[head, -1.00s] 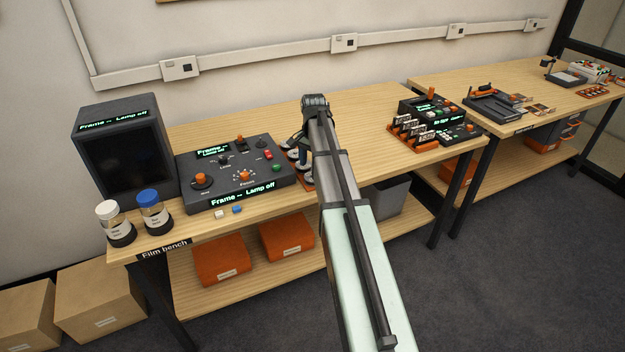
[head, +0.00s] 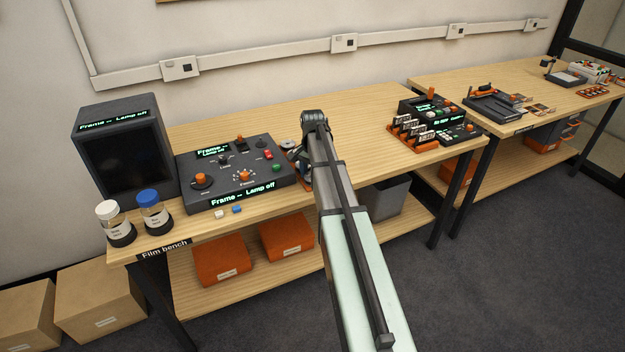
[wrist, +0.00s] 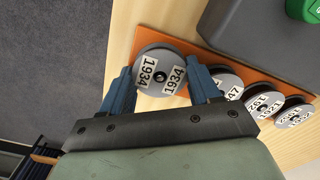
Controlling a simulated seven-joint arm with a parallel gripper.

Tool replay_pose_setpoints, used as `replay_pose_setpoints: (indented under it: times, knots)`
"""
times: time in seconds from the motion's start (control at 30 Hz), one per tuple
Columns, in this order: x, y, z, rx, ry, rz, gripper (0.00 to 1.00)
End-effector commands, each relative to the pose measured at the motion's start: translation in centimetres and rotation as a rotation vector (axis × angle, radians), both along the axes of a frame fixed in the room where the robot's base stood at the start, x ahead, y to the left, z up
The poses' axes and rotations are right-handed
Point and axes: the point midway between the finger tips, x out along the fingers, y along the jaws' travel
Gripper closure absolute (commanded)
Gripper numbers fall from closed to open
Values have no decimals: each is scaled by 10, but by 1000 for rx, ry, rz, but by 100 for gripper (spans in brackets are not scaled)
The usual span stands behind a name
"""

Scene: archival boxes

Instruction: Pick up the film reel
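The film reel (wrist: 160,66), a grey disc marked 1934 with a dark centre hole, lies flat at the end of an orange holder (wrist: 150,32) in the wrist view. My gripper (wrist: 160,72) has its two blue fingers on either side of this reel, spread about as wide as the reel. I see no clear grip on it. Other grey reels (wrist: 264,103) with number labels lie in a row to the right. In the head view my gripper is mostly hidden behind my arm, low over the bench beside the console.
A dark control console (head: 238,178) stands close left of the holder. A monitor (head: 125,150) and two jars (head: 152,210) are further left. A rack of small items (head: 412,133) stands to the right. The bench top (head: 355,125) between is clear.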

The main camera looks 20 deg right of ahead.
Motion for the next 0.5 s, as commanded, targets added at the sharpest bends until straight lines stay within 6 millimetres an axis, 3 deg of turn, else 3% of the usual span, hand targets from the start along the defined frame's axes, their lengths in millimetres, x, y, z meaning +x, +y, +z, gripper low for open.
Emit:
replay_pose_setpoints:
  times: [0.2, 0.5]
  knots:
    - [0, 0, 0, 0, 0, 0, 70]
    - [0, 0, 5, 1, -1, 0, 70]
